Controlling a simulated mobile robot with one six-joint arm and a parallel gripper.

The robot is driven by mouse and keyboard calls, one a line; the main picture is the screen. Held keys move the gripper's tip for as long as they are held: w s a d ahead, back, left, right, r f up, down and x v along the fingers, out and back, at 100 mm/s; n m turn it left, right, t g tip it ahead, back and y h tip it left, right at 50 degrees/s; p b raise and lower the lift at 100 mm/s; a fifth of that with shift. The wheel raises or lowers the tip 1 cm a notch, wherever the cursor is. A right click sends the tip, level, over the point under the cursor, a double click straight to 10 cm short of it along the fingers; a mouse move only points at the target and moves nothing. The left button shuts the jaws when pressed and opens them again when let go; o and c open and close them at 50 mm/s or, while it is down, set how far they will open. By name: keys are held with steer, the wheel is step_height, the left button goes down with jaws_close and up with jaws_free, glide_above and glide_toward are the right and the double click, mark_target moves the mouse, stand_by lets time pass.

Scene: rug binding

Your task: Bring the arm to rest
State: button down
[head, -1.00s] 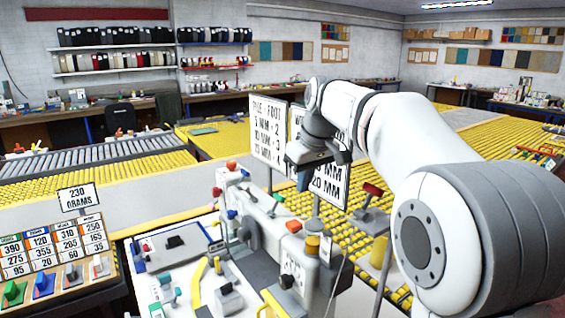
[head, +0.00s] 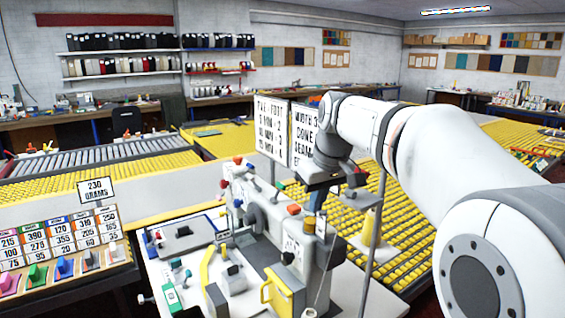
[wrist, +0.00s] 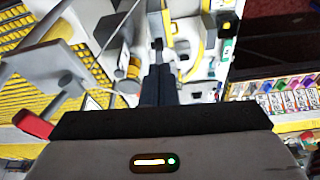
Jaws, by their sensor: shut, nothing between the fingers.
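My arm reaches in from the right of the head view, bent at the elbow. My gripper (head: 316,200) hangs pointing down above the right end of the sewing machine (head: 262,215). In the wrist view its two dark fingers (wrist: 157,88) lie together, shut with nothing between them. Below the fingers the wrist view shows the light machine table, blurred. Whether the fingertips clear the machine top is hard to tell from the head view.
Sign boards (head: 286,133) on a post stand close behind my gripper. A yellow thread cone (head: 371,228) stands to its right. A yellow roller table (head: 400,250) lies behind.

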steer(key=s+d+f+m, duration=0.2)
steer(key=s+d+f, duration=0.2)
steer(key=s+f, duration=0.4)
steer(key=s+d+f+m+h+b, duration=0.1)
steer(key=s+d+f+m, duration=0.2)
steer(key=s+f, duration=0.5)
steer(key=s, duration=0.9)
steer(key=shift+d+f+m+h, duration=0.15)
steer(key=shift+d+m+h, duration=0.15)
steer(key=shift+d, duration=0.05)
